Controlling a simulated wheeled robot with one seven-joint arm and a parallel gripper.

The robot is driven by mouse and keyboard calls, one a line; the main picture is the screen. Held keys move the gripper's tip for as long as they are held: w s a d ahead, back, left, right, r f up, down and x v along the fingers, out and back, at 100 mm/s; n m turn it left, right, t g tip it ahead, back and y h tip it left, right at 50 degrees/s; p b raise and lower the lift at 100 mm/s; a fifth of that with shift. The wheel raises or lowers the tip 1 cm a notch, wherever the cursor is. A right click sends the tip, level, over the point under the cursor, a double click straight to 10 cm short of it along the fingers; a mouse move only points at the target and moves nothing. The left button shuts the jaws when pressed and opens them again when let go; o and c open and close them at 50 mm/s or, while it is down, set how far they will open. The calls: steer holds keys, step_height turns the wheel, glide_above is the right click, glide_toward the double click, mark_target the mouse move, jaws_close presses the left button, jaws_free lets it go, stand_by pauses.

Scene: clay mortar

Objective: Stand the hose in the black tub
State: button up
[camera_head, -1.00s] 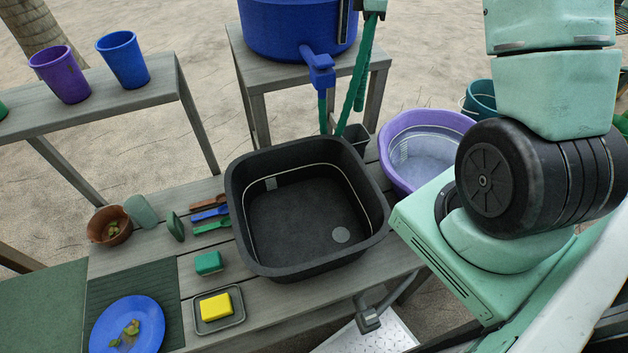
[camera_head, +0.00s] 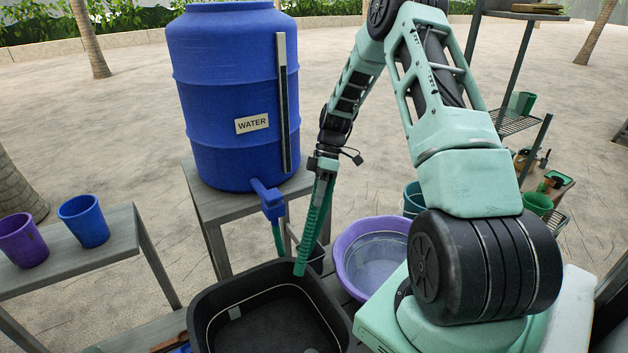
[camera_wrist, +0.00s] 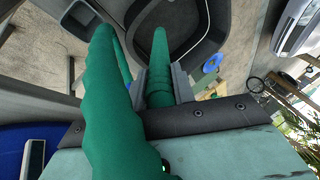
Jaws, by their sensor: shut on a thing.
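The green ribbed hose (camera_head: 314,222) hangs slanting down from my gripper (camera_head: 325,166), which is shut on it. Its free end overlaps the back rim of the black tub (camera_head: 203,305) in the head view; whether it is inside or above the rim I cannot tell. In the wrist view the hose (camera_wrist: 160,60) passes between the jaws, its tip pointing toward the tub (camera_wrist: 215,28). Another length of hose (camera_wrist: 100,110) runs along the left. The hose also shows below the blue tap (camera_head: 268,200). The near part of the tub is cut off by the frame.
A blue water barrel (camera_head: 225,100) stands on a grey stand behind the tub. A purple basin (camera_head: 350,265) sits right of the tub, close to my arm. Purple and blue cups (camera_head: 84,222) stand on a bench at left.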

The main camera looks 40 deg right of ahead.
mark_target(308, 226)
steer(key=b+x, duration=1.1)
steer(key=x, duration=0.9)
steer(key=shift+s+a, duration=0.1)
steer(key=shift+a, duration=0.05)
steer(key=o, duration=1.8)
steer(key=shift+c, duration=0.2)
steer(key=shift+a+r+p+v, duration=0.1)
steer(key=shift+a+p+v, duration=0.1)
steer(key=shift+p+v, duration=1.95)
steer(key=shift+a+r+p+v, duration=0.15)
steer(key=shift+p+v, duration=0.8)
steer(key=shift+v, duration=2.35)
steer(key=shift+s+f, duration=0.1)
steer(key=shift+s, duration=0.05)
